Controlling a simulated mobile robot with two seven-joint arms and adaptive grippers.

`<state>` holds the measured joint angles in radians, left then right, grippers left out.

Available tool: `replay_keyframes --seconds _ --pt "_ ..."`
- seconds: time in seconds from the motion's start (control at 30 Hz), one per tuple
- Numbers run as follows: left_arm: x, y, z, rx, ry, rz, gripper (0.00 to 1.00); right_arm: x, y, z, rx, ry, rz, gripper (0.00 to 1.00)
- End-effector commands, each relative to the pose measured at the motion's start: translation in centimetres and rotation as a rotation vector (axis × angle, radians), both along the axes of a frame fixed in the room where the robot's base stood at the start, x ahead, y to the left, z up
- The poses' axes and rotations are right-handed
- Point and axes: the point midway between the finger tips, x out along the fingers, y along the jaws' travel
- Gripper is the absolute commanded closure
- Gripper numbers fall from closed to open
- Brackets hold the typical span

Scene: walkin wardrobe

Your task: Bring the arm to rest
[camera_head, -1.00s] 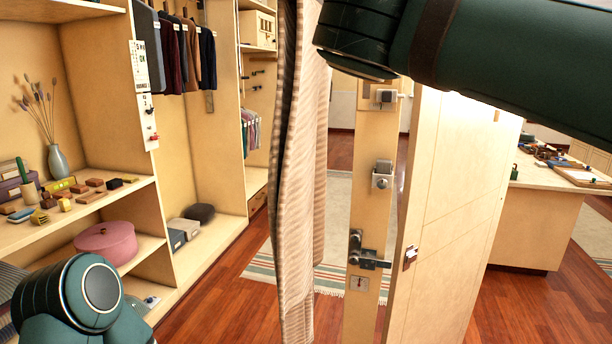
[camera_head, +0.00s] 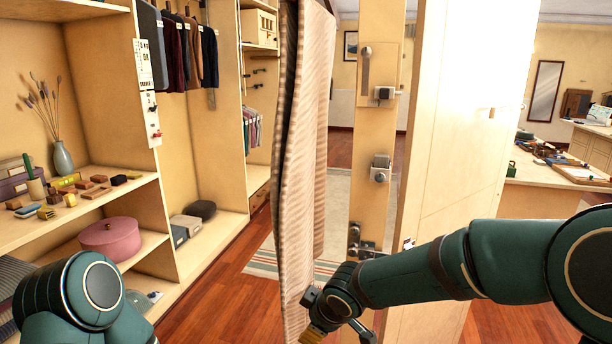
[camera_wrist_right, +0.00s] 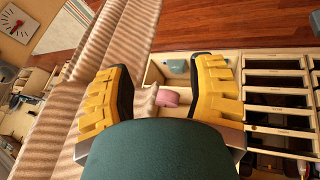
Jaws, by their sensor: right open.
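My right arm reaches in from the right edge of the head view, in front of the door. My right gripper (camera_head: 338,334) is at the bottom of that view, partly cut off by the edge, close to the striped curtain. In the wrist view my right gripper (camera_wrist_right: 162,95) has its two yellow fingers wide apart, with no object held between them. The striped curtain (camera_wrist_right: 75,110) passes beside and behind the left finger. A rounded joint of my left arm shows at the lower left of the head view; my left gripper is out of view.
The striped curtain (camera_head: 305,150) hangs beside a door post with latches (camera_head: 370,200) and a pale door (camera_head: 455,130). Open shelves (camera_head: 90,205) with a pink round box (camera_head: 108,238) stand left. A worktop with small items (camera_head: 560,175) is right. Wooden floor (camera_head: 225,305) shows between.

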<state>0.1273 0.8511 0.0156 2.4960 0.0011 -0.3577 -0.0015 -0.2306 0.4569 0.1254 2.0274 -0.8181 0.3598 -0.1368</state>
Motion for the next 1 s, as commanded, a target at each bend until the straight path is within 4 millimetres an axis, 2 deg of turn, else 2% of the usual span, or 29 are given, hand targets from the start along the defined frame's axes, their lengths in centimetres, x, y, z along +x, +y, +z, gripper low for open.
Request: replay_keyframes --seconds 0.03,0.2,0.3,0.4,0.5,0.6,0.83,0.9,1.0 --pt "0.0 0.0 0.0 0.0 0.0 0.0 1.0 -1.6 -0.5 -3.8 0.061 0.095 -0.06 0.44" --pt "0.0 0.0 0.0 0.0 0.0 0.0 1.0 -7.6 -2.1 -13.9 0.283 0.364 -0.371 0.44" --pt "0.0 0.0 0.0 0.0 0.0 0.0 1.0 -11.6 -3.6 -18.7 0.378 0.491 -0.612 0.44" --pt "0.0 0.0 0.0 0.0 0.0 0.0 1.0 -15.1 -5.3 -22.0 0.426 0.568 -0.834 0.44" --pt "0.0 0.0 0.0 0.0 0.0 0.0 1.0 -17.6 -6.6 -24.0 0.442 0.605 -0.995 0.44" --pt "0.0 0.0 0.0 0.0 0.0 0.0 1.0 -19.0 -7.5 -25.0 0.443 0.62 -1.085 0.44" --pt "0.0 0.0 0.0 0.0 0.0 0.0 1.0 -19.5 -7.8 -25.3 0.444 0.622 -1.118 0.44" --pt "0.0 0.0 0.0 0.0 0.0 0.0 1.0 -19.5 -7.8 -25.2 0.443 0.622 -1.117 0.54" --pt "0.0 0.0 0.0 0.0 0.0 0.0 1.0 -19.4 -7.8 -25.2 0.444 0.621 -1.116 0.54"
